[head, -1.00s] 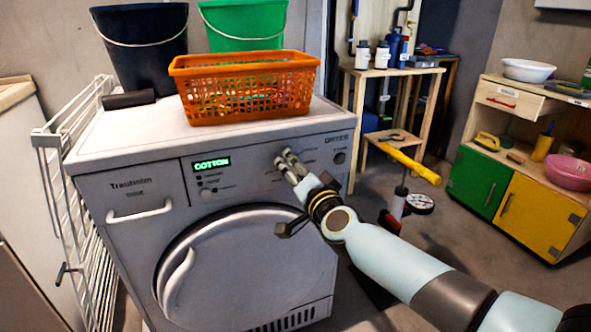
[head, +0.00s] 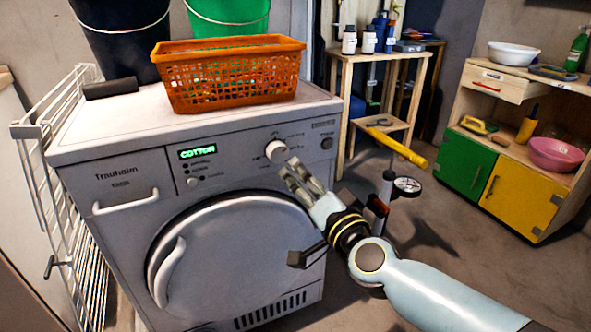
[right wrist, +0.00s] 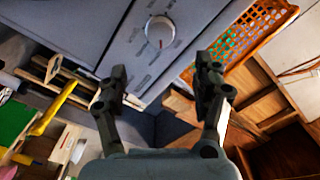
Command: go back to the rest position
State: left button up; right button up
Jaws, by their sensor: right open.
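My right gripper (head: 303,184) is open and empty in front of the dryer's control panel, just below and right of the white program knob (head: 277,151). In the right wrist view the gripper's two fingers (right wrist: 160,85) stand apart with nothing between them. The knob (right wrist: 160,31) shows beyond the fingertips there, apart from them. My left gripper is not in view.
An orange basket (head: 232,75), a dark bucket (head: 122,35) and a green bucket (head: 228,18) stand on or behind the dryer top. A white drying rack (head: 60,180) leans at left. A wooden shelf (head: 385,60) and a yellow-green cabinet (head: 520,195) stand at right. Floor between is partly open.

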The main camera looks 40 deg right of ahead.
jog(key=shift+s+a, duration=0.1)
jog(key=shift+s, duration=0.3)
jog(key=s+a+f+n+g+y, duration=0.1)
jog(key=s+f+n+g, duration=0.2)
jog(key=s+f, duration=0.55)
jog(key=s+a+f+n+g+y+p, duration=0.1)
jog(key=s+f+n+g, duration=0.2)
jog(key=f, duration=1)
jog(key=s+a+f+n+g+y, duration=0.1)
jog(key=s+f+n+g, duration=0.15)
jog(key=s+f, duration=0.65)
jog(key=s+f+n+g, duration=0.2)
jog(key=s+f+g, duration=0.2)
jog(key=s, duration=0.9)
jog(key=s+f+n+g, duration=0.2)
jog(key=s+f+g, duration=0.2)
jog(key=s+f, duration=0.4)
jog(key=s, duration=0.4)
jog(key=shift+s+d+f+n, duration=0.2)
jog(key=shift+s+f+n, duration=0.1)
jog(key=shift+s+n, duration=0.1)
jog(key=shift+g, duration=0.25)
